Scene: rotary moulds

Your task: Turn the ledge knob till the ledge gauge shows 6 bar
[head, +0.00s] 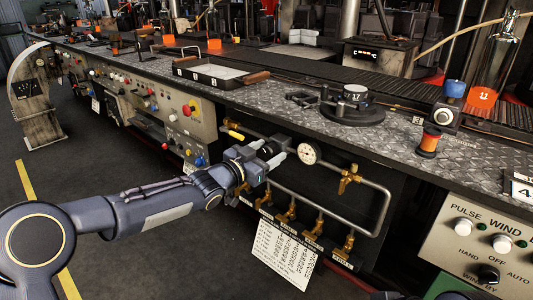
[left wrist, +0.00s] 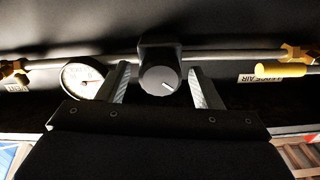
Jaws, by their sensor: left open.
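The ledge knob (left wrist: 160,81) is a round grey knob with a white pointer line, on a dark block (left wrist: 158,50) under the ledge. In the left wrist view its line points to the lower right. My left gripper (head: 275,155) is open, with one finger on each side of the knob and visible gaps between; it also shows in the left wrist view (left wrist: 160,82). The ledge gauge (head: 310,153) is a round white dial to the right of the gripper. It also shows in the left wrist view (left wrist: 83,78), left of the knob. Its reading is too small to tell.
A grey pipe (head: 330,222) with several brass valves runs below the gauge, with a white chart (head: 283,254) hanging under it. A yellow handle (left wrist: 280,70) is to the right of the knob in the left wrist view. The steel ledge (head: 290,105) overhangs the gripper.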

